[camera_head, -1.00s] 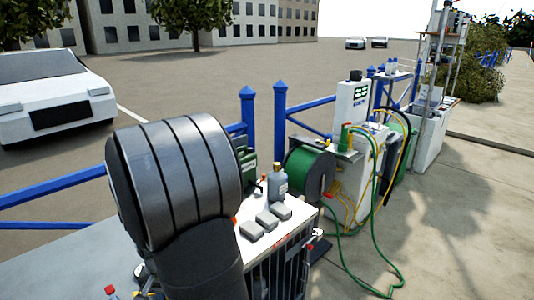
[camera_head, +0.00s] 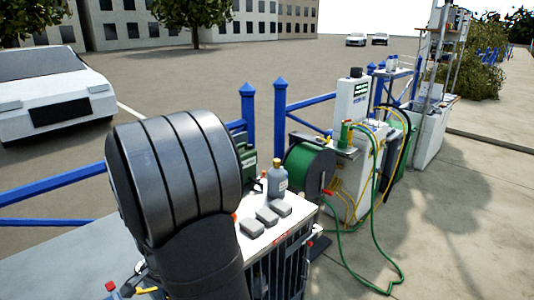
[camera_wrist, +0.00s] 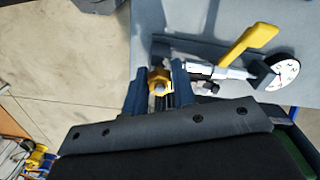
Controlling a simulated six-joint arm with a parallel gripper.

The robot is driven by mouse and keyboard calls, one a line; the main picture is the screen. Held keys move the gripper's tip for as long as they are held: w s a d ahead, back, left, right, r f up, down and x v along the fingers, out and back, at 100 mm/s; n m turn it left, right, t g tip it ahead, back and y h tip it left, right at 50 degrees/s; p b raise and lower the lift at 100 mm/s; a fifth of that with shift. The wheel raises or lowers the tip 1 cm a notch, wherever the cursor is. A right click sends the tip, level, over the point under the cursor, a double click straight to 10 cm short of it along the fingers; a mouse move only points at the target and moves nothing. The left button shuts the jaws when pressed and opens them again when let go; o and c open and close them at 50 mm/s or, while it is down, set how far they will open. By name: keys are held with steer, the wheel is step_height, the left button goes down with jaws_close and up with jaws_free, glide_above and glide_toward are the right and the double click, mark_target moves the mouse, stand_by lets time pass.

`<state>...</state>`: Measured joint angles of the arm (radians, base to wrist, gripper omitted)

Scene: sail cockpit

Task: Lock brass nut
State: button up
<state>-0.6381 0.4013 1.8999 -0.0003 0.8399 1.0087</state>
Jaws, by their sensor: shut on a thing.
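In the wrist view the brass nut (camera_wrist: 160,82) is a yellow, faceted ring around a grey centre. My gripper (camera_wrist: 159,90) has its two dark blue fingers on either side of it and is shut on it. The nut sits at the end of a metal fitting (camera_wrist: 205,70) with a yellow lever handle (camera_wrist: 247,46) and a round white dial gauge (camera_wrist: 284,71). The lower part of the nut is partly hidden by the gripper. In the head view my arm hides the gripper and the nut.
The grey bench top (camera_wrist: 180,20) lies under the fitting, with pavement beyond its edge. In the head view a grey bottle (camera_head: 277,178) and several grey blocks (camera_head: 267,217) stand on a white top. A green hose reel (camera_head: 310,168) and a hose are to the right.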

steer(key=m, duration=0.4)
stand_by(0.3)
steer(key=shift+m, duration=0.3)
steer(key=m, duration=0.4)
steer(key=shift+m, duration=0.3)
steer(key=o, duration=0.6)
steer(key=shift+s, duration=0.1)
steer(key=shift+c, duration=0.2)
